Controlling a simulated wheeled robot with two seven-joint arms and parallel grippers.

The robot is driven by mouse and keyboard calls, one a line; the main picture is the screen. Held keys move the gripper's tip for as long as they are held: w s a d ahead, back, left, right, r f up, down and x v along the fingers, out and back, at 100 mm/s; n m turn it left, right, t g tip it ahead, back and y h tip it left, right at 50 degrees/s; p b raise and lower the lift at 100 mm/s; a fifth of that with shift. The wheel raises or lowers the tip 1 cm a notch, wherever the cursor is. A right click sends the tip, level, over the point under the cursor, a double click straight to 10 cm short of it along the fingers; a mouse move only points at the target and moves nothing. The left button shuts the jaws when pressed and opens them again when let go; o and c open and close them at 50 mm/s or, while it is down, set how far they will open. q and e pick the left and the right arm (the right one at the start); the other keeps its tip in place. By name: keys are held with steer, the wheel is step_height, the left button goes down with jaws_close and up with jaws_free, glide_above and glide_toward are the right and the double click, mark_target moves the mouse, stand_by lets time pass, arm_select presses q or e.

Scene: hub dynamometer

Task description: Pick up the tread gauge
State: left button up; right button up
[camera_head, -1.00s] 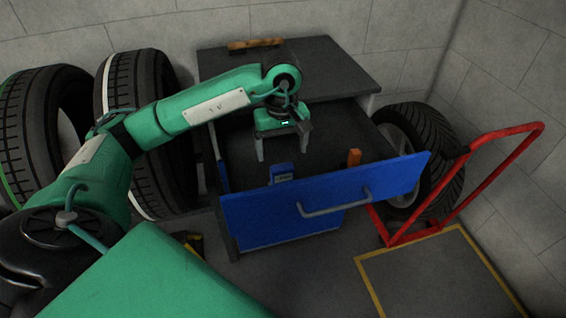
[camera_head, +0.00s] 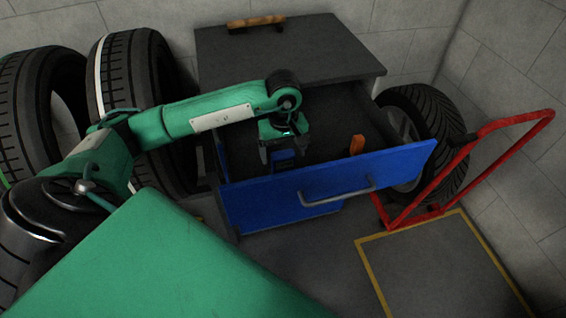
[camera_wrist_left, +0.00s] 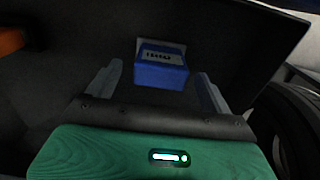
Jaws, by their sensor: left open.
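The tread gauge appears to be the small blue block with a pale marked panel, standing in the open blue drawer (camera_head: 250,207). In the head view the gauge (camera_head: 284,156) shows just under my left gripper (camera_head: 284,151), partly covered by it. In the left wrist view the gauge (camera_wrist_left: 161,70) lies between the lines of my left gripper's two fingers (camera_wrist_left: 157,88), slightly beyond the tips. The fingers are spread, with a gap on each side of the gauge. I see no contact. My right gripper is in neither view.
An orange item (camera_head: 357,145) stands in the drawer to the right of the gauge. The dark cabinet top (camera_head: 300,55) is behind and above, with a wooden-handled piece (camera_head: 256,22) on it. Tyres (camera_head: 130,95) stand left; a red hand truck (camera_head: 480,150) stands right.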

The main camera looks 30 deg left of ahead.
arm_select(q)
steer(key=shift+f, duration=1.95)
steer(key=c, duration=1.1)
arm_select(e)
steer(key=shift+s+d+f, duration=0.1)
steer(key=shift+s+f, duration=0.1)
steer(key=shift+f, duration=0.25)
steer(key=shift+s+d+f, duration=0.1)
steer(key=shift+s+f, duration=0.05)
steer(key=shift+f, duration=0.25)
arm_select(q)
steer(key=shift+r, duration=0.1)
